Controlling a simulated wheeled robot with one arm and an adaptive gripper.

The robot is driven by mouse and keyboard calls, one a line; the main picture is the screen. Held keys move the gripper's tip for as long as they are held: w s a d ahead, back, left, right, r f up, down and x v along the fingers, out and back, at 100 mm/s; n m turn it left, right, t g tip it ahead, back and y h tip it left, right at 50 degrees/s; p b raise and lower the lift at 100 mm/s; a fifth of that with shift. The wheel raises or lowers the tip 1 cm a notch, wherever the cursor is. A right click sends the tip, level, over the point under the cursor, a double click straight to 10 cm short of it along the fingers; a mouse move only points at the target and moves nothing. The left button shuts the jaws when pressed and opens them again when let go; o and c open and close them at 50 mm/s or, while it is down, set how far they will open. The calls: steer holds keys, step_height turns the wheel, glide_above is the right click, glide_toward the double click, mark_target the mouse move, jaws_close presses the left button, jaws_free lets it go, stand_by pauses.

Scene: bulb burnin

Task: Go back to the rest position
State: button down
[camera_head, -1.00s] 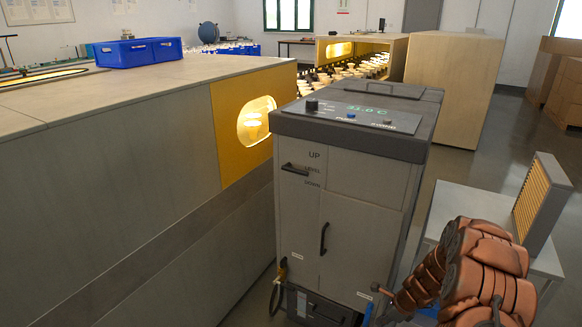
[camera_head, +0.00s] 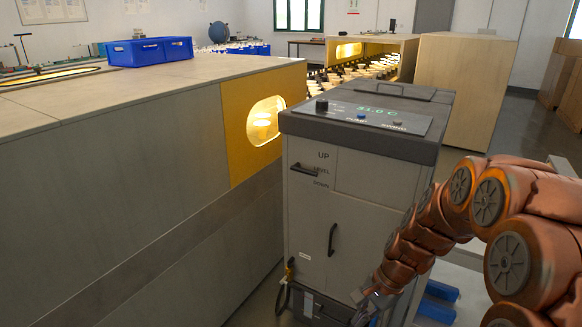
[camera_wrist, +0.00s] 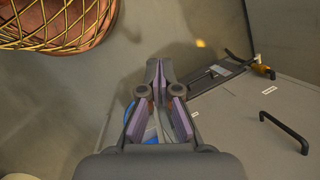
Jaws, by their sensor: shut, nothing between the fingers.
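My gripper (camera_wrist: 158,70) is shut and empty in the wrist view, its fingers brought together over the floor. It is beside the lower front of the grey machine cabinet (camera_wrist: 265,145), apart from the handle on it. In the head view my copper-coloured arm comes in from the right and reaches down to the cabinet's lower right (camera_head: 310,225). The gripper end is small there, near the bottom edge, and its fingers are unclear. No object is held.
The cabinet's door handle (camera_head: 332,239) sticks out near my arm. A long grey counter (camera_head: 100,190) with a yellow window panel (camera_head: 240,160) fills the left. A blue crate (camera_head: 150,51) stands on it. A light table (camera_head: 470,255) shows partly behind my arm.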

steer(key=s+d+r+n+g+h, duration=0.1)
steer(key=s+r+n, duration=0.25)
steer(key=s, duration=0.55)
steer(key=s+r+n+h, duration=0.2)
steer(key=s+r+n, duration=0.15)
steer(key=s, duration=0.45)
steer(key=s+d+r+n+g+h, duration=0.1)
steer(key=s+r+n, duration=0.25)
steer(key=s, duration=0.55)
steer(key=s+p+v, duration=0.3)
steer(key=p+v, duration=1.1)
steer(key=v, duration=0.1)
steer(key=shift+w+r+t+p, duration=0.15)
steer(key=shift+r+t+p, duration=0.15)
steer(key=shift+r+t, duration=0.15)
